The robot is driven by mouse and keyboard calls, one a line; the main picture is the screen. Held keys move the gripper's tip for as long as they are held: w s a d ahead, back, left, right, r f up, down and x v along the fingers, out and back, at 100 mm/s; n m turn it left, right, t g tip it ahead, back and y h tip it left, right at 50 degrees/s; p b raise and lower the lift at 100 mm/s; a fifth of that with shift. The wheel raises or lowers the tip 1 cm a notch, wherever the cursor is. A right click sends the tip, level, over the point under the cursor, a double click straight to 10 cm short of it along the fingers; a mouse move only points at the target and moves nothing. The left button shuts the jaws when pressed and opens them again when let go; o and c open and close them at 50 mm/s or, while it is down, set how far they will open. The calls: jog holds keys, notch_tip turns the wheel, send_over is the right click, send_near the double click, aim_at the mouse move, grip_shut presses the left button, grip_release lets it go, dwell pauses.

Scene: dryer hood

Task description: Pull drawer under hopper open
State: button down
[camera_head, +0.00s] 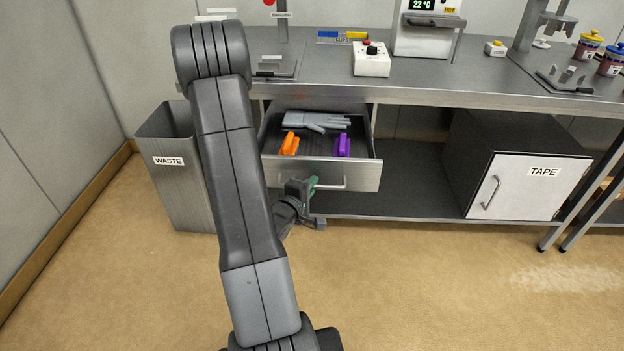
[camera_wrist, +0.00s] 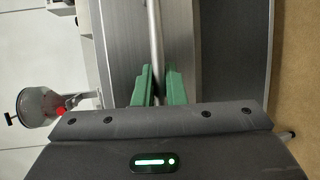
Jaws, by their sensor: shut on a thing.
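The drawer (camera_head: 362,177) under the bench top is pulled out and stands open in the head view. Its metal front has a bar handle (camera_head: 334,187), which also shows in the wrist view (camera_wrist: 155,40). Inside lie a grey glove (camera_head: 316,121), an orange item (camera_head: 290,144) and a purple item (camera_head: 343,146). My gripper (camera_wrist: 158,88) has green fingers on either side of the handle bar and is shut on it. In the head view the gripper (camera_head: 312,186) is at the left part of the handle, partly hidden by my arm.
A waste bin (camera_head: 180,185) stands left of the drawer. A tape cabinet (camera_head: 527,186) with its door shut stands on the lower shelf (camera_head: 400,200) at the right. A control box with a red button (camera_head: 371,62) sits on the bench. The floor in front is clear.

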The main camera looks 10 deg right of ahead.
jog(key=shift+s+a, duration=0.1)
jog(key=shift+s, duration=0.3)
jog(key=c, duration=1.5)
grip_release()
jog(key=v, duration=1.3)
jog(key=shift+s+a, duration=0.25)
jog(key=shift+r, duration=0.1)
jog(key=x, duration=1.4)
jog(key=shift+s, duration=0.15)
